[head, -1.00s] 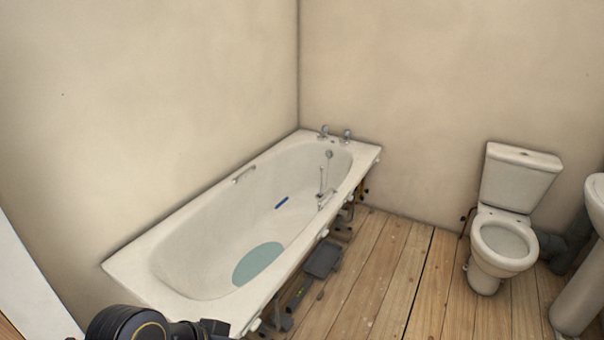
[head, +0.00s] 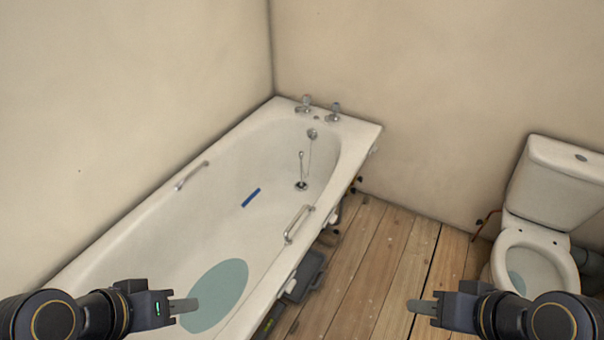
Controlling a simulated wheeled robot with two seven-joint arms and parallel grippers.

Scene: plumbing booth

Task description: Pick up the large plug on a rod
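The large plug on a rod (head: 301,185) is at the tap end of the white bath (head: 120,243), on the bath floor. Its thin rod stands upright with a small knob on top. It looks seated at the drain, but it is too small to be sure. My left gripper (head: 186,306) is low on the left, over the near part of the bath and well short of the plug. My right gripper (head: 421,307) is low on the right, over the floorboards. Both look empty; each shows side-on as one finger shape, so its opening cannot be judged.
A blue stick (head: 251,198) and a teal oval mat (head: 216,296) lie in the bath. Grab handles (head: 298,224) and taps (head: 334,112) rise from its rim. A grey box (head: 305,274) is beside the bath. The toilet (head: 537,257) stands at right, with bare floorboards (head: 395,250) between.

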